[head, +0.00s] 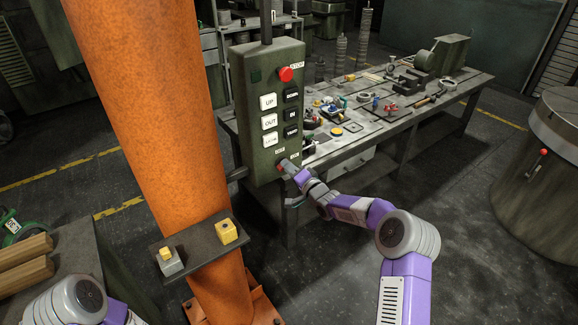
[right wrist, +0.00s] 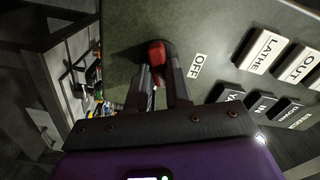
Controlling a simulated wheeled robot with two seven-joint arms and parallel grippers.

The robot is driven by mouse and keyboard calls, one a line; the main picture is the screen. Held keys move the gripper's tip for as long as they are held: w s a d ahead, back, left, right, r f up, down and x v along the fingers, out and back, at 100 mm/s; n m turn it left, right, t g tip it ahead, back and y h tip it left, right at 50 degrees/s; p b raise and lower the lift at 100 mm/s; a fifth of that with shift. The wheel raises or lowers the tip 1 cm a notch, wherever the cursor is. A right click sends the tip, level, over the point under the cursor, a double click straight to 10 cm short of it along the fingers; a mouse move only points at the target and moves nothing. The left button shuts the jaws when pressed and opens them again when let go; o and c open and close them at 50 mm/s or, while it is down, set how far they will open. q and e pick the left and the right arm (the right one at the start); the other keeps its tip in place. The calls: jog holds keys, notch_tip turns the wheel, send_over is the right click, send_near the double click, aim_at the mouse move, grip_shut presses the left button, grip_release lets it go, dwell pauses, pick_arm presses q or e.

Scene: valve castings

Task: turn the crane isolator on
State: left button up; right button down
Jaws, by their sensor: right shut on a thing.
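The grey-green pendant box (head: 252,140) hangs beside the orange column. Near its lower end is the isolator, a red rotary knob (right wrist: 157,53), with an OFF label (right wrist: 196,66) beside it in the right wrist view. My right gripper (head: 286,166) reaches the bottom of the box in the head view. In the right wrist view its fingers (right wrist: 162,74) are shut on the red knob, one on each side. The fingers hide part of the knob, and no ON label is readable. My left gripper is out of view; only part of its arm shows at bottom left.
A red stop button (head: 286,74) sits high on the box, above white buttons (head: 269,122) and black buttons (head: 291,114). A cluttered workbench (head: 357,143) stands behind. The orange column (head: 150,110) is close on the left, with a small shelf (head: 200,247).

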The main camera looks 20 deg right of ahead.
jog(key=m, duration=0.4)
jog(key=shift+f+m, duration=0.15)
jog(key=shift+m, duration=0.15)
dwell(0.5)
jog(key=c, duration=1)
grip_release()
jog(key=shift+c, duration=0.2)
jog(key=shift+s, duration=0.15)
jog(key=v, duration=0.7)
jog(key=shift+s+p, duration=0.15)
jog(key=shift+p, duration=0.15)
